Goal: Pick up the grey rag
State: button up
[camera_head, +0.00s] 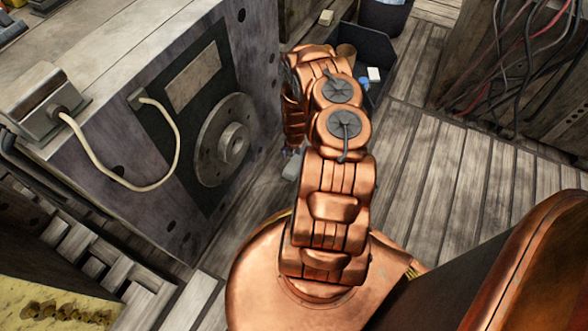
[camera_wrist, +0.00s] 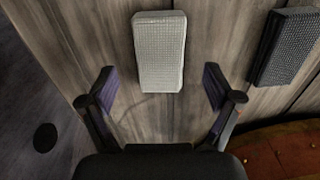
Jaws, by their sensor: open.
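A pale grey, woven-looking rectangular thing that matches the grey rag (camera_wrist: 160,50) lies flat on the wooden floor in the wrist view, at the top centre. My gripper (camera_wrist: 160,91) is open, its two dark fingers spread to the lower left and lower right of the rag. The rag's near end reaches about between the fingertips in the picture; I see no contact. In the head view my copper arm hides most of the gripper. A small grey patch shows beside the arm there, and I cannot tell whether it is the rag.
A darker grey textured block (camera_wrist: 287,46) lies to the right of the rag. A large grey mould block (camera_head: 150,130) with a round flange and pale cable stands left of my arm. A dark open bin (camera_head: 378,60) stands beyond it. Plank floor (camera_head: 450,180) is clear on the right.

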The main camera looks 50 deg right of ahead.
aim_at(295, 163)
jog(key=shift+f+b, duration=1.8)
jog(key=shift+f, duration=0.5)
jog(key=shift+r, duration=0.1)
jog(key=c, duration=1.2)
jog(key=shift+c, duration=0.2)
jog(key=shift+r+p, duration=0.55)
jog(key=shift+p, duration=0.05)
notch_tip(295, 163, up, 3)
jog(key=p, duration=0.3)
jog(key=shift+r, duration=0.1)
jog(key=s+a+p, duration=0.2)
jog(key=s+a, duration=0.1)
jog(key=a, duration=0.1)
jog(key=s+a+p, duration=0.3)
jog(key=a, duration=0.1)
jog(key=s+a+p, duration=0.2)
jog(key=s+a, duration=0.1)
jog(key=a, duration=0.1)
jog(key=shift+s+a+r, duration=0.25)
jog(key=shift+a+r, duration=0.1)
jog(key=shift+a, duration=0.05)
